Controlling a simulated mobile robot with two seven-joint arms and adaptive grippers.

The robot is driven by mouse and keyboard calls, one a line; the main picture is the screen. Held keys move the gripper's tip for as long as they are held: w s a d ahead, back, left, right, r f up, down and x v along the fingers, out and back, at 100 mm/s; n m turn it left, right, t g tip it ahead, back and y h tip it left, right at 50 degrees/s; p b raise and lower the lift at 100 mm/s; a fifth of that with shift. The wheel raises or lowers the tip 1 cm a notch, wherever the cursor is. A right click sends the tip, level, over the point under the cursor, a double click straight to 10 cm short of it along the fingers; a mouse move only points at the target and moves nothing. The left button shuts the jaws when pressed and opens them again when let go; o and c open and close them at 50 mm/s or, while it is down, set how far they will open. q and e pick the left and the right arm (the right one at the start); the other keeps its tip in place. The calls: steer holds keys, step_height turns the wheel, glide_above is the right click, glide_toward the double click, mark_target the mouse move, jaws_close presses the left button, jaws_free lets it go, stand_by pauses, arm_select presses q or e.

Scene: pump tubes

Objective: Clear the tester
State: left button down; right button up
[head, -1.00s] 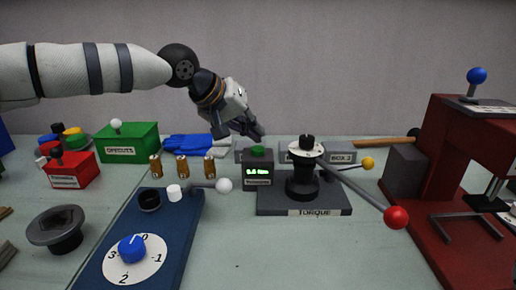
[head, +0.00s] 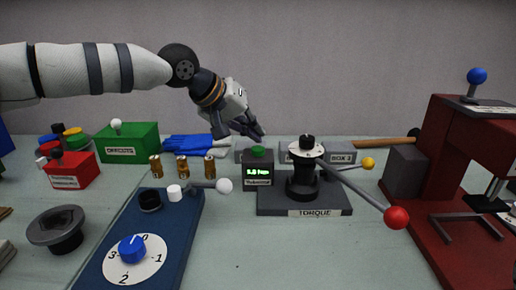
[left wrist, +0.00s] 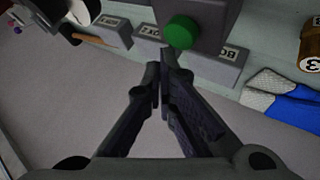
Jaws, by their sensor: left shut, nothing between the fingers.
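The torque tester (head: 304,211) stands in the middle of the table, its plate marked TORQUE. It has a dark post topped by a white disc (head: 305,149) and a long bar with a red ball (head: 396,217). Beside it on the left is a dark readout box (head: 257,175) with lit green digits, too small to read surely, and a green button (head: 257,151) on top. My left gripper (head: 259,134) is shut and empty, just above and behind the button. In the left wrist view its fingertips (left wrist: 163,68) appear apart from the button (left wrist: 181,32). My right gripper is out of view.
Several brass pieces (head: 182,167) stand left of the readout. A blue dial base (head: 187,220) with a white-ball lever is in front. The green OFFCUTS box (head: 128,143), red box (head: 71,169) and blue gloves (head: 190,146) lie left. A red press (head: 450,170) stands right.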

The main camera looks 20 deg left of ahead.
mark_target(255, 147)
arm_select(q)
steer(key=shift+f, duration=0.45)
steer(key=shift+f, duration=0.65)
stand_by(0.7)
steer(key=shift+r, duration=1.05)
steer(key=shift+r, duration=0.15)
steer(key=shift+r, duration=2.4)
